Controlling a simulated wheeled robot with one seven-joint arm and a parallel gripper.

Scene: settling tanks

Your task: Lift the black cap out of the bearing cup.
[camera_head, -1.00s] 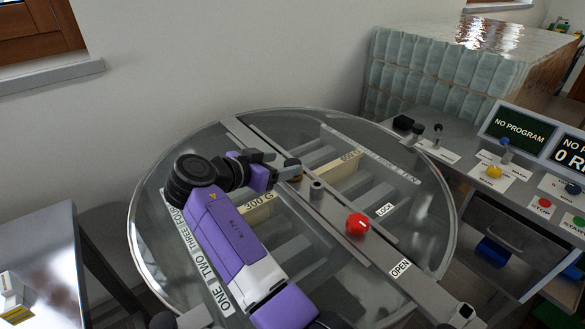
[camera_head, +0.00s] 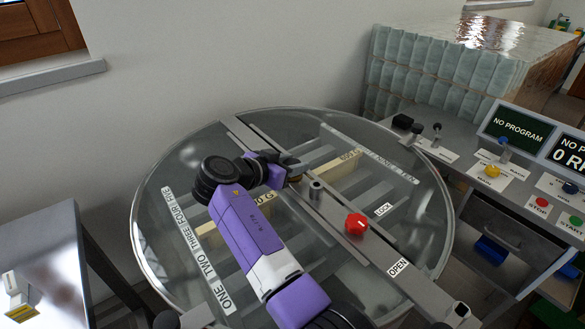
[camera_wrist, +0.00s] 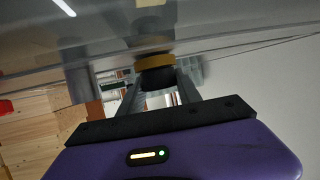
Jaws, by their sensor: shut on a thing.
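The bearing cup (camera_head: 294,180) is a small brass ring on the grey bar across the round clear lid. It also shows in the wrist view as an orange-brass ring (camera_wrist: 153,62) against the grey surface. The black cap (camera_wrist: 156,79) is a short dark cylinder at the cup, between my two fingers in the wrist view. My gripper (camera_head: 291,165) is over the cup and shut on the cap. In the head view the fingers largely hide the cap. I cannot tell whether any of the cap still sits inside the cup.
A grey post (camera_head: 316,189) stands close to the right of the cup. A red knob (camera_head: 356,224) sits further along the bar (camera_head: 385,250), between LOCK and OPEN labels. A control desk (camera_head: 455,140) is at the right, a metal table (camera_head: 45,255) at the left.

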